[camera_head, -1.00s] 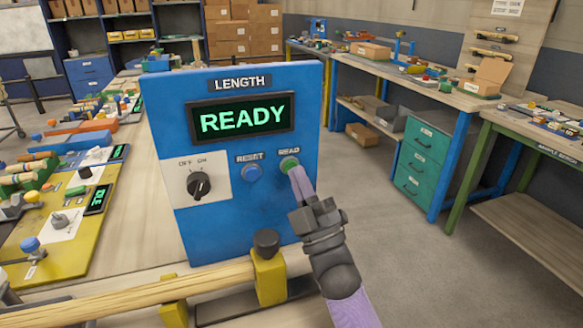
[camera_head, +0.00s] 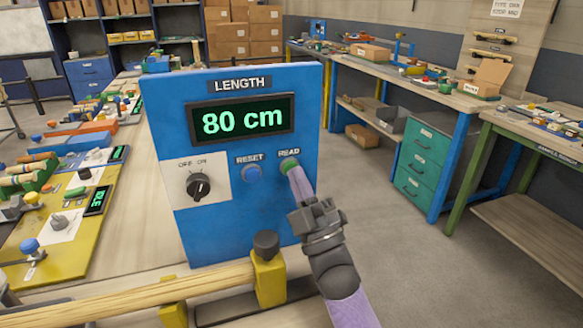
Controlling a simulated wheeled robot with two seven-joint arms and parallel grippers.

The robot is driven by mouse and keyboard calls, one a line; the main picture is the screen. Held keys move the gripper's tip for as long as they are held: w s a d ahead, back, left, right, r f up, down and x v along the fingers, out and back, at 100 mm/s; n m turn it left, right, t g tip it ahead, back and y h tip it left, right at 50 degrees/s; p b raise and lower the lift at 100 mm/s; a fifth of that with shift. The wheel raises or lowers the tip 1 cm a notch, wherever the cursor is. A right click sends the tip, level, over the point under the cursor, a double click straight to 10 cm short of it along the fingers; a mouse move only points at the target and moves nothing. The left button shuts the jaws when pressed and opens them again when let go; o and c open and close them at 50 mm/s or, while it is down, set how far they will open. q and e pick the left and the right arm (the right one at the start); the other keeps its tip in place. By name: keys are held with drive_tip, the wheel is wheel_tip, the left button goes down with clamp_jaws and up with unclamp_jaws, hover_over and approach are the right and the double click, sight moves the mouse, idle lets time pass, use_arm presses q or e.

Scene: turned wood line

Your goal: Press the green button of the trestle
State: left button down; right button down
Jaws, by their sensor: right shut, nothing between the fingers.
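The blue panel (camera_head: 225,215) labelled LENGTH stands upright on the bench. Its display (camera_head: 241,121) reads "80 cm" in green. The green button (camera_head: 289,164) under the label READ is partly hidden by the tip of my right gripper (camera_head: 297,178). The gripper is shut, holds nothing, and its tip is at the button and looks to be touching it. A blue RESET button (camera_head: 252,173) sits to the left, with a black OFF/ON knob (camera_head: 199,186) further left, turned towards ON. My left gripper is not in view.
A long wooden rod (camera_head: 130,296) lies in front of the panel, by a yellow block with a black knob (camera_head: 268,270). A yellow board with controls (camera_head: 70,250) is at the left. Benches with a green drawer unit (camera_head: 421,160) stand at the right, beyond open floor.

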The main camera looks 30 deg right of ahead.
drive_tip(key=shift+s+a, duration=0.15)
drive_tip(key=shift+s, duration=0.4)
drive_tip(key=s+p, duration=0.1)
drive_tip(key=s, duration=0.1)
drive_tip(key=s+a+p, duration=0.1)
drive_tip(key=s+p, duration=0.1)
drive_tip(key=s, duration=0.1)
idle(0.4)
